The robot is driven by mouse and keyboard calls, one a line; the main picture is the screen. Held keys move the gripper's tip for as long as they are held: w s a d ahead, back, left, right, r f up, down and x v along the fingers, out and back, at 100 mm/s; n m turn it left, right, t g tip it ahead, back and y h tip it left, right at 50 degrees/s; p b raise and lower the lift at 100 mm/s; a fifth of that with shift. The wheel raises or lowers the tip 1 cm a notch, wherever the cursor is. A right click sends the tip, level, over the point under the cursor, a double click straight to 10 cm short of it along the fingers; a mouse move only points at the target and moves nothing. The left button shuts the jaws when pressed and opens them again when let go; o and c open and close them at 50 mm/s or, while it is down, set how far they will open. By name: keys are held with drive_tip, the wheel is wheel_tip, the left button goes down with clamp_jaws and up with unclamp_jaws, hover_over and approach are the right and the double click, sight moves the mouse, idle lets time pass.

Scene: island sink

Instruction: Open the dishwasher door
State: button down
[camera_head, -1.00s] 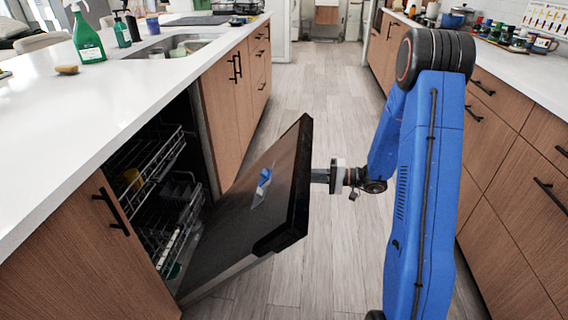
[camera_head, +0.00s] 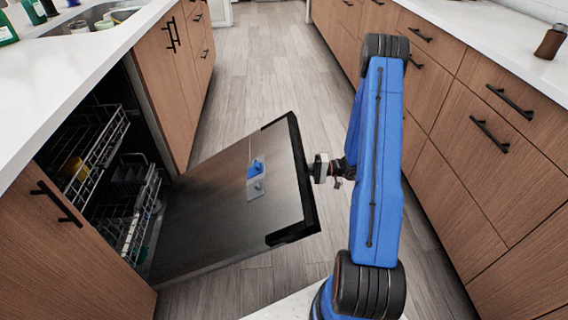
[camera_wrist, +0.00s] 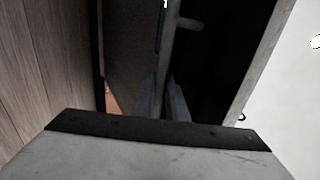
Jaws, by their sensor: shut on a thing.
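The dishwasher door (camera_head: 205,205) is swung well down and out from the cabinet, tilted, with its inner face and a small detergent compartment showing in the head view. Behind it the dishwasher's racks (camera_head: 95,165) are exposed. My gripper (camera_head: 312,170) is at the door's outer side near the top edge, and its fingertips are hidden by the door there.
The island counter (camera_head: 100,55) with a sink (camera_head: 85,22) is at the left. Wooden drawers (camera_head: 460,150) with black handles line the right side, close to my arm. The floor (camera_head: 255,70) between them is clear ahead.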

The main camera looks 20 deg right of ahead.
drive_tip(key=s+d+f+y, duration=0.1)
drive_tip(key=d+f+y, duration=0.1)
drive_tip(key=f, duration=0.9)
drive_tip(key=s+d+f+t+y, duration=0.1)
drive_tip(key=d+f, duration=0.3)
drive_tip(key=f, duration=0.8)
drive_tip(key=shift+d+f+y, duration=0.25)
drive_tip(key=shift+f+y, duration=0.05)
drive_tip(key=shift+y, duration=0.1)
drive_tip(key=shift+s, duration=0.1)
drive_tip(key=c, duration=1.8)
unclamp_jaws()
drive_tip(key=shift+o, duration=0.2)
drive_tip(key=shift+d, duration=0.1)
